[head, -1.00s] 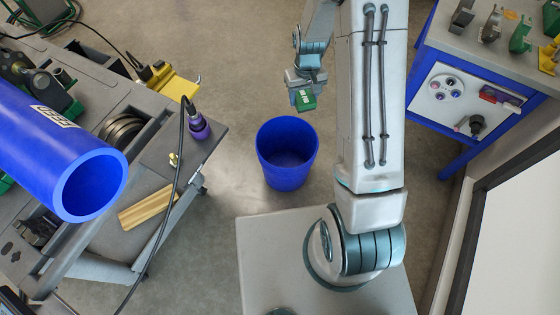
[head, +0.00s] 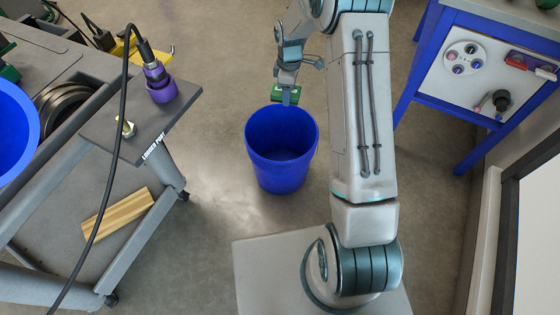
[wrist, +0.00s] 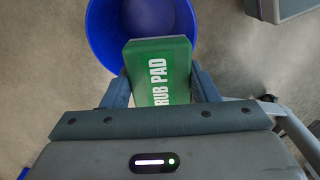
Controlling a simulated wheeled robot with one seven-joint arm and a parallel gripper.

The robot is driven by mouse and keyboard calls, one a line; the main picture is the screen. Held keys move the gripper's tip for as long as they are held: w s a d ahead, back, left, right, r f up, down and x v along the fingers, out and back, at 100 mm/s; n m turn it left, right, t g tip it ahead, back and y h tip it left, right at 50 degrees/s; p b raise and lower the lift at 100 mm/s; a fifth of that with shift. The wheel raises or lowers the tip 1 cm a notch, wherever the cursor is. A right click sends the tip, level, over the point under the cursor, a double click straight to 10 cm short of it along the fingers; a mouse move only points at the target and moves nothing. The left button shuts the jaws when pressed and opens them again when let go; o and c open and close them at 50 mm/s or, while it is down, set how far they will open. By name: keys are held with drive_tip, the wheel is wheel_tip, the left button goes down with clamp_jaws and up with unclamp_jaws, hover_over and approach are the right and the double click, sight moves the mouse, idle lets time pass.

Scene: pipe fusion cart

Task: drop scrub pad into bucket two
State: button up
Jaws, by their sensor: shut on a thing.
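The scrub pad is a green block with white lettering, of which "RUB PAD" is readable in the wrist view (wrist: 158,62). My gripper (head: 287,94) is shut on the scrub pad (head: 277,92), with a finger on each side of it. One blue bucket (head: 281,170) stands upright on the floor, and its visible inside looks empty. In the head view the pad shows at the bucket's far rim. In the wrist view the pad overlaps the near part of the bucket rim (wrist: 97,35). I see no number on the bucket.
A grey cart (head: 180,120) with a purple-collared cable connector (head: 158,82) stands at the left, with a wooden block (head: 118,217) on its lower shelf. A blue-framed bench (head: 410,80) stands at the right. Floor around the bucket is clear.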

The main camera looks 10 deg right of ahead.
drive_tip(key=w+f+n+b, duration=0.2)
drive_tip(key=f+n+b, duration=0.2)
drive_tip(key=f+b, duration=0.5)
drive_tip(key=w+d+f+n+b, duration=0.1)
drive_tip(key=w+f+n+b, duration=0.2)
drive_tip(key=f+b, duration=0.7)
drive_tip(key=shift+w+f+n+b, duration=0.3)
drive_tip(key=shift+w+f+n, duration=0.1)
drive_tip(key=shift+f, duration=0.5)
drive_tip(key=shift+d, duration=0.1)
drive_tip(key=o, duration=1.2)
drive_tip(key=shift+r, duration=0.15)
wheel_tip(320, 180, up, 14)
drive_tip(key=p, duration=0.5)
drive_tip(key=shift+f+p, duration=0.2)
drive_tip(key=shift+p, duration=0.15)
